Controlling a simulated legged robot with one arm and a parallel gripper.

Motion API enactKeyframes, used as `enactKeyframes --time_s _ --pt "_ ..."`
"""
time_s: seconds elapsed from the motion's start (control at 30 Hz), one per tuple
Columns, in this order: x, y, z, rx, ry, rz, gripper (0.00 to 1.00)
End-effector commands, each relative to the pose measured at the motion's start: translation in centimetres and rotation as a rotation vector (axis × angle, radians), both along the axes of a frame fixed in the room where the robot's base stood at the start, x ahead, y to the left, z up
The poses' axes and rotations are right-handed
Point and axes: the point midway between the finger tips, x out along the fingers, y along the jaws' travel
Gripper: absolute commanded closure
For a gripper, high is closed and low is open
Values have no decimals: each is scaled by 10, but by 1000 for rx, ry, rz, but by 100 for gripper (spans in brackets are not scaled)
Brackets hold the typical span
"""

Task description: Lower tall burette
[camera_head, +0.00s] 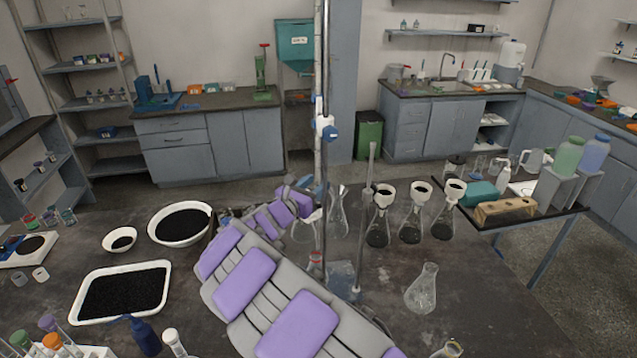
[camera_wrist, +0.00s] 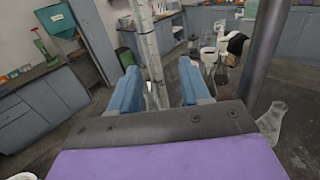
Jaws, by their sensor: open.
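The tall burette (camera_head: 318,75) is a clear, marked tube held upright beside a thin metal stand rod (camera_head: 326,60) by a white and blue clamp (camera_head: 326,128). The burette's lower part is partly hidden behind my arm. In the wrist view, the burette (camera_wrist: 148,42) runs down between the two blue fingers of my gripper (camera_wrist: 158,78). The fingers are apart, with gaps to the tube, and hold nothing. A dark rod (camera_wrist: 264,50) stands close on the right in that view. In the head view, the fingers are hard to make out at the end of my purple and grey arm.
Flasks with funnels (camera_head: 381,215) stand right of the stand, and an empty conical flask (camera_head: 422,288) stands nearer. A black-filled tray (camera_head: 75,314), a large bowl (camera_head: 152,232) and a small bowl (camera_head: 108,243) lie left. The bench's right front is mostly clear.

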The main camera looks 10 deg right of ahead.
Motion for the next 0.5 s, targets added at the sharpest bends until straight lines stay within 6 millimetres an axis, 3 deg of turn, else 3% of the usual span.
enactKeyframes --time_s 0.3,0.5 --pt "-24 25 3 -1 1 3 53" --pt "-31 30 1 1 0 1 53"
